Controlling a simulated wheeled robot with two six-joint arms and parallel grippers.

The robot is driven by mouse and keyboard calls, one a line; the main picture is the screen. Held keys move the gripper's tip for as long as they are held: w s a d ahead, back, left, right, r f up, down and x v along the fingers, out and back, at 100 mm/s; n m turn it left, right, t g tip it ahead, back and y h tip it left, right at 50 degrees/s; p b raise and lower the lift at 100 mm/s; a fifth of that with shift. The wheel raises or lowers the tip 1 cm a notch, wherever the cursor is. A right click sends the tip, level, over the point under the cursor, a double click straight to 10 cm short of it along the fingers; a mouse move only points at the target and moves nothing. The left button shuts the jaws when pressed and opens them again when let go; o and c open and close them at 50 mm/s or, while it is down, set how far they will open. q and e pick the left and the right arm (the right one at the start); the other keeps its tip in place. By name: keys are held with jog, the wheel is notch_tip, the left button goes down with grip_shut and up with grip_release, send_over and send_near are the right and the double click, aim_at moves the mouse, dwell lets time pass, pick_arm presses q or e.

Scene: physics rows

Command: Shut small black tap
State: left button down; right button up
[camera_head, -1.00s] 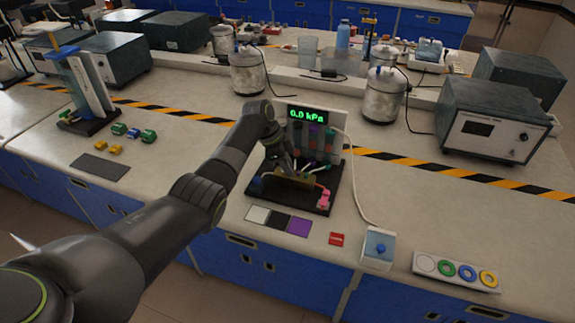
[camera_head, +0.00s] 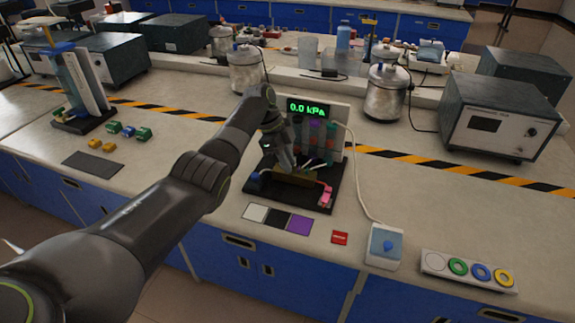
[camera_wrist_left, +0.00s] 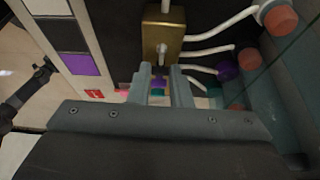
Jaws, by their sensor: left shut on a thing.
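A black board (camera_head: 334,200) carries a brass block with hoses and small taps. The brass block (camera_wrist_left: 163,38) shows well in the wrist view, with white tubes beside it. My left gripper (camera_head: 289,170) points down onto the block in the head view. In the wrist view its two fingers (camera_wrist_left: 167,72) are close together at the block's near end. They are shut on a small part there, apparently the small black tap; the fingers hide most of it, so its colour and angle are unclear. My right gripper is not seen in the head view.
The board's display (camera_head: 309,108) reads 0.0 kPa. A white cable runs beside the board.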

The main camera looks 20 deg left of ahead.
pick_arm(q)
jog(key=c, duration=1.3)
grip_release()
jog(key=b+v, duration=0.1)
jog(key=v, duration=1.6)
jog(key=shift+a+r, duration=0.15)
jog(key=shift+a, duration=0.05)
